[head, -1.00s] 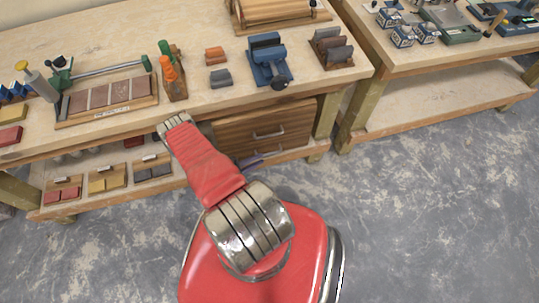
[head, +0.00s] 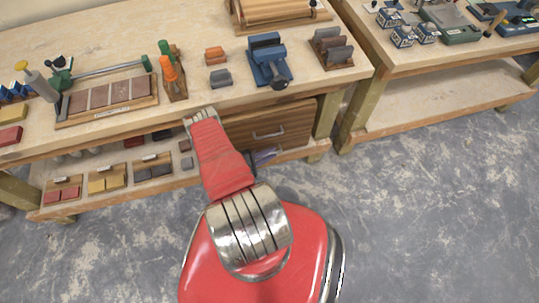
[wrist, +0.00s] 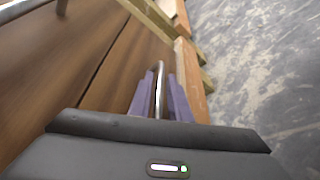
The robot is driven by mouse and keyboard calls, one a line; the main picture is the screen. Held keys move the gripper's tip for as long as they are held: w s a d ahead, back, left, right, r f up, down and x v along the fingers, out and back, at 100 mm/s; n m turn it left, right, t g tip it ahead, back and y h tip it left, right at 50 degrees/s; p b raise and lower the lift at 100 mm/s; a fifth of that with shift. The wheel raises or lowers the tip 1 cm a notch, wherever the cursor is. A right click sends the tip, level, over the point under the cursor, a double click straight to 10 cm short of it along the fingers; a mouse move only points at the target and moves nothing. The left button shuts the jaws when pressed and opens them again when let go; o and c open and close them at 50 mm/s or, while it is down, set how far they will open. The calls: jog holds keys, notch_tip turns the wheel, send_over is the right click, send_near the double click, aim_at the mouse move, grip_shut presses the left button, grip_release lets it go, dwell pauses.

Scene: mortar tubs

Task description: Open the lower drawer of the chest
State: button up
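The wooden chest (head: 240,130) stands under the workbench top, partly hidden by my arm. Its upper drawer has a metal handle (head: 268,134). In the wrist view, a dark seam separates the upper drawer (wrist: 55,60) from the lower drawer (wrist: 125,70). The lower drawer's handle (wrist: 160,78) stands between the two purple fingers of my gripper (wrist: 161,98). The fingers are apart, one on each side of the bar, with narrow gaps showing. In the head view, my gripper (head: 264,157) is low at the chest front. The lower drawer looks closed.
A bench leg (head: 328,115) stands just right of the chest. The lower shelf (head: 290,152) runs beneath it, with small trays of blocks (head: 108,180) to the left. A blue vise (head: 267,60) sits on the bench above. The floor (head: 420,210) in front is clear.

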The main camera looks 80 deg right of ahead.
jog(key=shift+c, duration=0.4)
grip_shut()
jog(key=shift+a, duration=0.1)
